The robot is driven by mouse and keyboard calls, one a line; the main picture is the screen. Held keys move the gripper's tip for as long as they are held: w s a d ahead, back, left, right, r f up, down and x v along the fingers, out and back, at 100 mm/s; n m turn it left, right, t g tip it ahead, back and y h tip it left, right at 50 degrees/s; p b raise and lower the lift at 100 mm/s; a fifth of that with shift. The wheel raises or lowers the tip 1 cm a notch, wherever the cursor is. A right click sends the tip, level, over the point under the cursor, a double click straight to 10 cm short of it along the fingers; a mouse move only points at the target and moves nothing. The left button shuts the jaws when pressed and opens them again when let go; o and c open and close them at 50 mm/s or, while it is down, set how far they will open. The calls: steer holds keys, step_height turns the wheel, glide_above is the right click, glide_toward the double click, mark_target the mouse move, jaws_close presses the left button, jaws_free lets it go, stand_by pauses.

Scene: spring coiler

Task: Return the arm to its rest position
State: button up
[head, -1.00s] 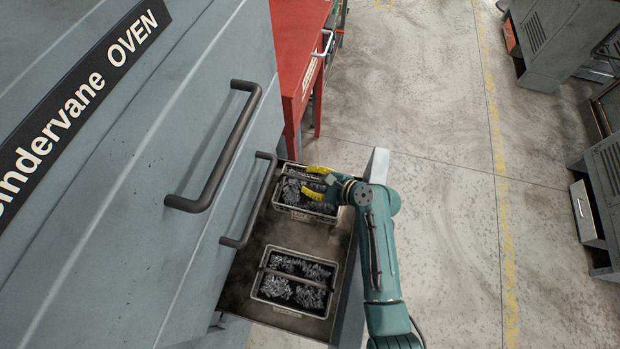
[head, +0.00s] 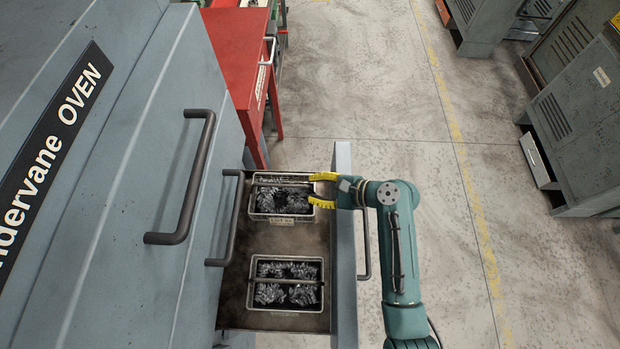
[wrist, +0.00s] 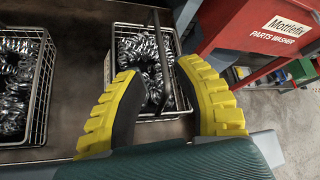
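My gripper (head: 322,190) has yellow-tipped fingers and is at the far basket in the open oven drawer, at that basket's right side. In the wrist view my gripper (wrist: 168,108) has its fingers spread wide apart, with nothing held between them. The far basket (head: 282,219) holds grey metal springs and has a bar across it; in the wrist view this basket (wrist: 109,68) lies beyond and between the fingers. My teal arm reaches in from the lower right over the drawer's front panel. Whether the fingers touch the basket cannot be told.
A second basket of springs (head: 286,309) stands nearer in the drawer (head: 235,290). The grey oven (head: 110,200) with dark handles fills the left. A red parts washer (head: 240,60) stands behind. Grey cabinets (head: 585,110) are at the right. The floor between is clear.

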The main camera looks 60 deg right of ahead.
stand_by(0.4)
steer(key=w+a+r+n+t+h+p, duration=0.1)
steer(key=w+a+r+n+p, duration=0.35)
steer(key=r, duration=0.95)
steer(key=w+a+r+n+t+h+p, duration=0.1)
steer(key=w+r+n+p, duration=0.5)
steer(key=r, duration=0.7)
steer(key=w+a+r+n+t+h+p, duration=0.1)
steer(key=w+a+r+n+p, duration=0.45)
steer(key=r, duration=0.85)
steer(key=s+a+r+n+t+p, duration=0.2)
steer(key=a+r+n+p, duration=0.1)
steer(key=r, duration=0.9)
steer(key=s+a+r+n+t+p, duration=0.2)
steer(key=s+a+r+n+p, duration=0.1)
steer(key=r, duration=0.9)
steer(key=s+a+r+n+t+p, duration=0.2)
steer(key=a+r+p, duration=0.4)
steer(key=r, duration=0.6)
steer(key=n+t+p, duration=0.1)
steer(key=n+p, duration=0.1)
steer(key=shift+s+a+r+n+y, duration=0.15)
steer(key=shift+s+r+n+y, duration=0.15)
steer(key=shift+r+n, duration=0.1)
